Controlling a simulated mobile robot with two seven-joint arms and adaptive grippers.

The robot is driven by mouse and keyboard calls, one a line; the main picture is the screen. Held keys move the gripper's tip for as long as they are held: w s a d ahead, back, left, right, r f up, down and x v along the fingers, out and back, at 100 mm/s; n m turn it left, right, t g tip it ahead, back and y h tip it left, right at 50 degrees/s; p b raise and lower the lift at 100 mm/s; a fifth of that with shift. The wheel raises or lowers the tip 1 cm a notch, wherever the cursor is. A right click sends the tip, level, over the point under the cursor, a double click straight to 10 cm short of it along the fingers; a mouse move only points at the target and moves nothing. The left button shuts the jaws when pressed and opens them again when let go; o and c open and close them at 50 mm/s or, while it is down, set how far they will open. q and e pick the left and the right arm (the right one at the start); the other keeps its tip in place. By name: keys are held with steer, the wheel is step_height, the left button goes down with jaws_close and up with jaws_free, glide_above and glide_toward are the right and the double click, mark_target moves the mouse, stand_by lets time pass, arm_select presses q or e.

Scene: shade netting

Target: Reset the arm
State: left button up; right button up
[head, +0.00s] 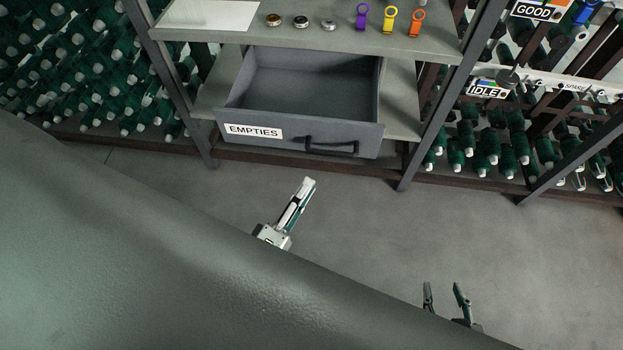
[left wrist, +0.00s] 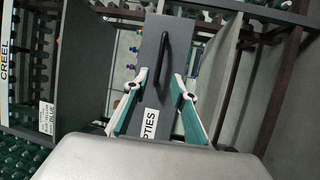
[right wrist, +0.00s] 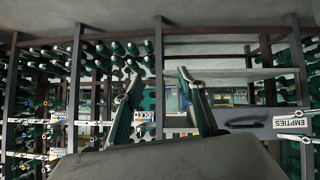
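My left gripper (head: 306,184) is above the floor in front of the drawer in the head view, seen from the side. In the left wrist view its two fingers (left wrist: 160,78) stand apart with nothing held between them; the drawer front lies beyond. My right gripper (head: 442,288) is lower right in the head view, its base hidden by my own arm. Its fingers are apart and empty, as the right wrist view (right wrist: 157,75) also shows. Both grippers are clear of the drawer.
The grey drawer (head: 315,85) labelled EMPTIES is pulled open and looks empty; its black handle (head: 331,146) faces me. The shelf (head: 300,38) above holds small discs and coloured tools. Racks of green bobbins (head: 85,60) stand either side. The floor (head: 380,230) is clear.

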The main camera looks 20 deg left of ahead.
arm_select(q)
steer(key=shift+s, duration=0.1)
stand_by(0.5)
steer(key=s+a+f+m+g+p, duration=0.1)
steer(key=s+f+m+g+p, duration=0.1)
steer(key=m, duration=0.8)
steer(key=s+a+f+m+g+p, duration=0.2)
steer(key=s+m+g, duration=0.3)
steer(key=m, duration=0.5)
steer(key=shift+f+g+p, duration=0.8)
steer(key=shift+f+g, duration=0.1)
steer(key=shift+g, duration=0.2)
arm_select(e)
steer(key=r, duration=0.2)
steer(key=a+r, duration=0.1)
steer(key=shift+s+a+r, duration=0.1)
steer(key=shift+s+r, duration=0.2)
steer(key=shift+s, duration=0.05)
steer(key=shift+w+r, duration=0.2)
steer(key=shift+r, duration=0.1)
